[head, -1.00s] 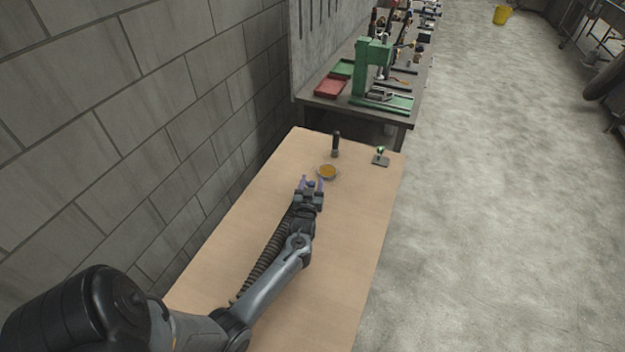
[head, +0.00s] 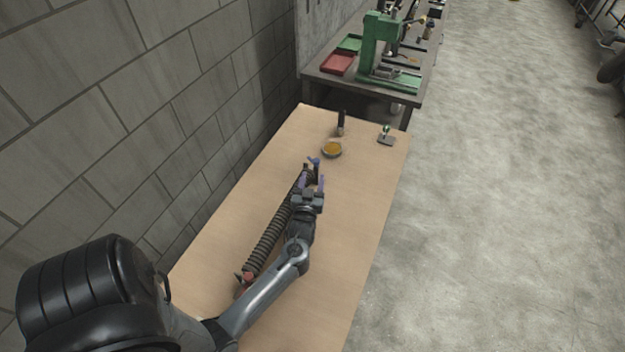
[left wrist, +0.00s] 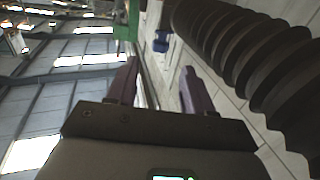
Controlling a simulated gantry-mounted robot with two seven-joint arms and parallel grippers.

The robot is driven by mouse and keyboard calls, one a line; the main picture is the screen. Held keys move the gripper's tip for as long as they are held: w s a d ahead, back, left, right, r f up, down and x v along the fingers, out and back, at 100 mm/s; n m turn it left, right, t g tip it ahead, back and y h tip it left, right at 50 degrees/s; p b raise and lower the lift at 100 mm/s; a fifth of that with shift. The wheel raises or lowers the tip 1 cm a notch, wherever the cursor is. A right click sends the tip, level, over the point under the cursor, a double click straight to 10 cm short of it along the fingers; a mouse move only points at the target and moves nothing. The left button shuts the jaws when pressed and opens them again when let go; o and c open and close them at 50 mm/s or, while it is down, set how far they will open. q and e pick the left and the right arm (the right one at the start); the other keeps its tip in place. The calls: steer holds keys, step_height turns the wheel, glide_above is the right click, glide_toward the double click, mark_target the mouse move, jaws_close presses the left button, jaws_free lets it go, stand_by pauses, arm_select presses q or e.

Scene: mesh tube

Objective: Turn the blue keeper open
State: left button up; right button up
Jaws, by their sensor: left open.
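The blue keeper (head: 314,161) is a small blue piece at the far end of a dark ribbed tube (head: 267,238) lying along the table. It also shows in the left wrist view (left wrist: 161,41), beyond and between my fingers. My left gripper (head: 312,182) has purple fingers and is open and empty. In the head view it is just nearer than the keeper, to the right of the tube. In the left wrist view the gripper (left wrist: 158,70) has the ribbed tube close on its right. I cannot tell how far the keeper is turned. My right gripper is not in view.
A red piece (head: 247,279) is at the tube's near end. A round dish with orange contents (head: 332,149), a dark-handled tool (head: 341,123) and a small green-topped stand (head: 386,135) are at the table's far end. A block wall (head: 120,120) runs along the left. The table's right side is clear.

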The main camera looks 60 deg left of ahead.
mark_target(318, 163)
arm_select(q)
steer(key=w+d+n+g+y+b, duration=0.35)
steer(key=n+g+b, duration=0.25)
steer(key=g, duration=0.2)
steer(key=shift+y, duration=0.25)
steer(key=a, duration=0.3)
steer(key=w+a, duration=0.1)
steer(key=a, duration=0.3)
steer(key=w+a, duration=0.1)
steer(key=a, duration=0.2)
steer(key=shift+w+a+r+b, duration=0.15)
steer(key=shift+w+a+b, duration=0.05)
steer(key=shift+b, duration=0.1)
